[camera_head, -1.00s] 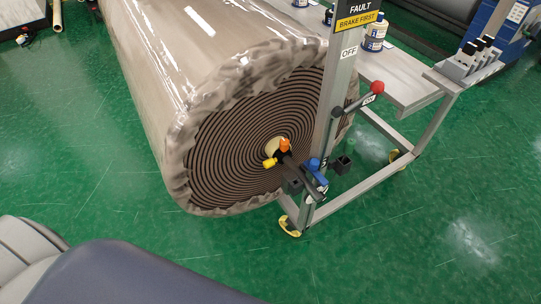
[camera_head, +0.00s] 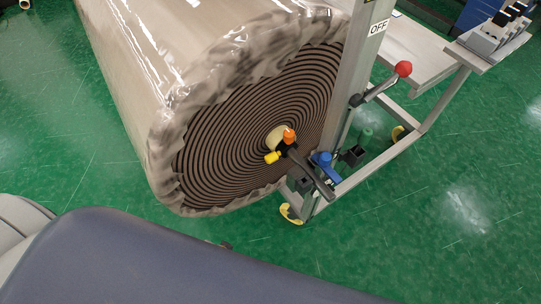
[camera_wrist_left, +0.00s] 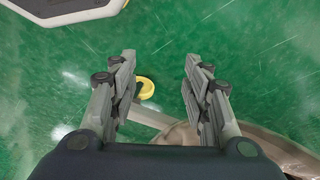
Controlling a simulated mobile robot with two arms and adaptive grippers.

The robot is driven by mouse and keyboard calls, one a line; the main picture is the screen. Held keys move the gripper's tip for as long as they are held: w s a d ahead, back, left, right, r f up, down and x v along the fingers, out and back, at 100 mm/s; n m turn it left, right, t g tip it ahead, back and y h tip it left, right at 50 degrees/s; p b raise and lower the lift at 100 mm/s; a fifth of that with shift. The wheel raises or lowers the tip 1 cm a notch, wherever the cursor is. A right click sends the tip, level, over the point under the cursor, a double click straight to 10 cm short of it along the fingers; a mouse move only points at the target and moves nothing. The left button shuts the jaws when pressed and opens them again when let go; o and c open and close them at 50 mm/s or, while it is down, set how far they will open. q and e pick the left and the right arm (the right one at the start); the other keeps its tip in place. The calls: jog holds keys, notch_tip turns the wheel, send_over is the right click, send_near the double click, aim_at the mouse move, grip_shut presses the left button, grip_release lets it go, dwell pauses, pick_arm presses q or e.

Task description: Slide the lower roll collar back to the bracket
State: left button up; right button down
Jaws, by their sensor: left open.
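The lower roll is a large wrapped roll (camera_head: 240,120) whose spiral end faces me. A dark collar with an orange knob (camera_head: 289,136) and a yellow knob (camera_head: 272,157) sits at the roll's core. A dark bar runs from it down to the right, past the bracket with a blue handle (camera_head: 322,160) on the metal post (camera_head: 350,100). In the left wrist view my left gripper (camera_wrist_left: 158,75) is open and empty above the green floor. My left gripper's fingers do not show in the head view. My right gripper is in neither view.
A red-knobbed lever (camera_head: 403,69) sticks out from the post above the bracket. The stand's frame and yellow foot (camera_head: 290,214) rest on the floor; a yellow foot also shows in the left wrist view (camera_wrist_left: 145,88). Green floor at right is open.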

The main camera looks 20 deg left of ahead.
pick_arm(q)
jog(key=w+r+b, duration=0.2)
jog(key=w+r, duration=0.3)
jog(key=r, duration=0.2)
jog(key=m+t+h+b, duration=0.4)
jog(key=m+t+h, duration=0.4)
jog(key=t+h, duration=0.35)
send_near(266, 161)
jog(key=x, duration=0.2)
jog(key=shift+t+y, duration=0.25)
jog(key=shift+y, duration=0.1)
jog(key=x, duration=1)
jog(key=shift+s+d+r+p, duration=0.1)
jog(key=shift+d+r+p, duration=0.2)
jog(key=shift+p, duration=0.1)
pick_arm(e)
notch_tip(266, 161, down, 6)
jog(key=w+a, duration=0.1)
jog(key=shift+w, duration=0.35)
